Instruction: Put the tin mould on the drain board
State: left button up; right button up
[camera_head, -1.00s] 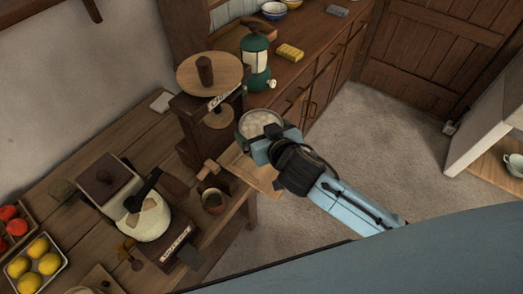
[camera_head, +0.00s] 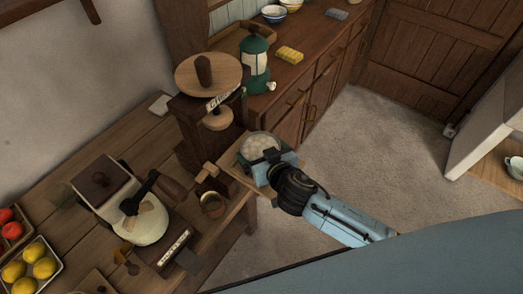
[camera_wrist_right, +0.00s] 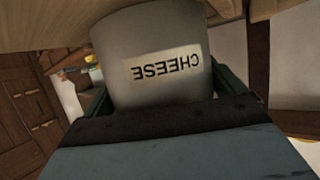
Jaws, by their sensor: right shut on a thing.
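The tin mould (camera_head: 262,142) is a round grey pot full of white lumps. In the right wrist view it shows the label CHEESE (camera_wrist_right: 166,66), upside down. My right gripper (camera_head: 270,165) is shut on its wall, with green fingers on both sides in the right wrist view (camera_wrist_right: 165,108). The mould is over the outer part of a pale wooden board (camera_head: 236,164), which seems to be the drain board, at the foot of a dark wooden press. I cannot tell whether the mould touches the board. My left gripper is not in view.
The press with its round wooden top (camera_head: 208,74) stands close left of the mould. A cream grinder-like device (camera_head: 147,218) is on the table. A green lantern (camera_head: 255,62) stands on the dark counter behind.

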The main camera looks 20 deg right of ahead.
jog(key=o, duration=1.1)
jog(key=shift+f, duration=0.1)
jog(key=shift+r, duration=0.3)
jog(key=v, duration=1.2)
jog(key=shift+f, duration=0.2)
